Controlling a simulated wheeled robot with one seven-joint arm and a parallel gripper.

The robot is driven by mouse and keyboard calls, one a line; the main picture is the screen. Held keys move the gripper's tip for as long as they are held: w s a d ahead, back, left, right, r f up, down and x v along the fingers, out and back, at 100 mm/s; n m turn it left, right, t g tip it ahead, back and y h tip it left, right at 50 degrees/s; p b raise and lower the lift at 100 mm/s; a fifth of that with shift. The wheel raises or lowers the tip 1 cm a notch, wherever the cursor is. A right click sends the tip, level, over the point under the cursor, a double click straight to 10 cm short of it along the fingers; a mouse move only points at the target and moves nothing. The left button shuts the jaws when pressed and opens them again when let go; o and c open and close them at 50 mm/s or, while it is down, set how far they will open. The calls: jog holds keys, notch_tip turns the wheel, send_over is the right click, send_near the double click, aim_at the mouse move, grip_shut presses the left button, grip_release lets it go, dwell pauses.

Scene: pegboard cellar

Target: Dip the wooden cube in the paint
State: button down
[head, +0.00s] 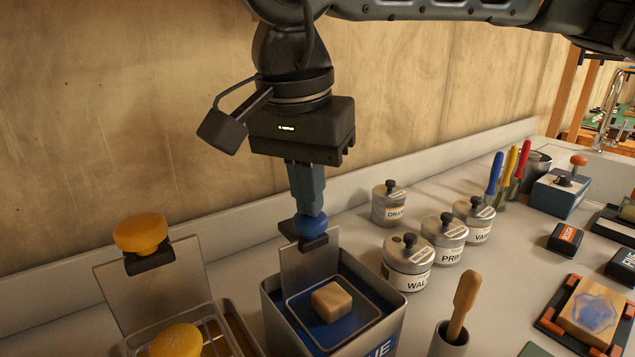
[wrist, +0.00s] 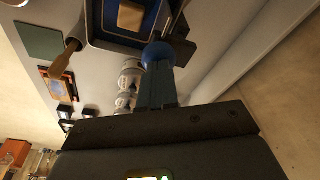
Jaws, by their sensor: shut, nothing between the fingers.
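The light wooden cube (head: 332,300) sits on a wire-rimmed carrier (head: 291,304) inside the open top of a square metal tank (head: 272,317) of blue paint; it also shows in the wrist view (wrist: 131,16). The cube's visible faces look bare wood. A grey upright plate (head: 308,268) rises behind the cube, with a blue knob (head: 311,228) on a dark bracket at its top. My gripper (head: 312,212) points down, shut and empty, with its fingertips right at the top of the blue knob. The knob also shows in the wrist view (wrist: 158,52).
A second tank with a yellow knob (head: 140,232) on its plate stands at the left. Several lidded jars (head: 408,262) stand to the right, with a wooden-handled tool (head: 463,305) in a cup nearer. The wooden wall rises close behind.

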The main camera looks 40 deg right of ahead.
jog(key=shift+a+b+x, duration=0.15)
jog(key=shift+b+x, duration=0.6)
jog(key=shift+x, duration=0.05)
jog(key=shift+a+b+x, duration=0.1)
jog(key=shift+b+x, duration=0.6)
jog(key=shift+x, duration=0.05)
jog(key=shift+s, duration=0.2)
jog(key=shift+r, duration=0.15)
dwell(0.4)
jog(key=shift+w+d+p+v, duration=0.2)
jog(key=shift+p+v, duration=0.7)
jog(key=shift+v, duration=0.65)
jog(key=shift+w+d+p+v, duration=0.15)
jog(key=shift+d+p+v, duration=0.2)
jog(key=shift+p+v, duration=0.9)
jog(key=shift+w+d+p+v, duration=0.2)
jog(key=shift+p+v, duration=0.3)
jog(key=shift+v, duration=1.4)
jog(key=shift+r, duration=0.25)
jog(key=p+v, duration=0.2)
jog(key=v, duration=0.2)
jog(key=shift+w+d+r+p, duration=0.2)
jog(key=shift+d+r+p, duration=0.2)
jog(key=shift+r, duration=0.1)
jog(key=shift+s, duration=0.1)
